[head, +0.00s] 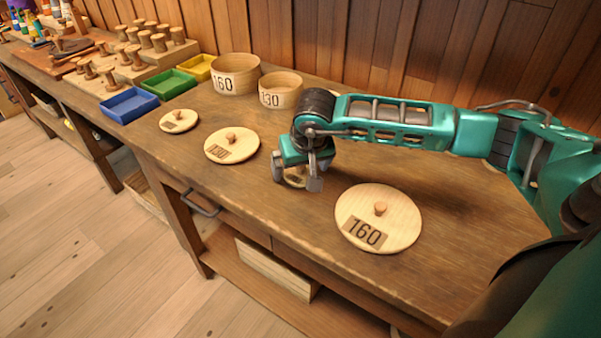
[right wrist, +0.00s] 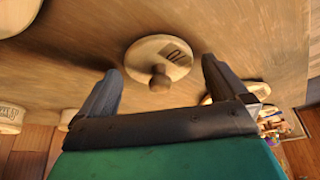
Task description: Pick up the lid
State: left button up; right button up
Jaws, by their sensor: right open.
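Several round pale wooden lids with knobs lie on the workbench. The large lid marked 160 (head: 380,232) is at the right, the lid marked 130 (head: 222,153) at the middle left, and a small lid (head: 177,123) farther left. My right gripper (head: 297,178) points down, open and empty, over another small lid, mostly hidden behind it in the head view. In the right wrist view that lid (right wrist: 144,55) and its knob (right wrist: 160,79) show beyond and between the open fingertips (right wrist: 160,78), apart from them. My left gripper is out of view.
Round wooden containers marked 160 (head: 236,75) and 130 (head: 281,90) stand at the back. Blue (head: 129,105), green (head: 168,84) and yellow (head: 199,68) trays and boards of spools (head: 128,62) are at the left. Bench is clear between the lids.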

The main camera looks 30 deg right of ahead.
jog(key=c, duration=1)
jog(key=shift+r, duration=0.15)
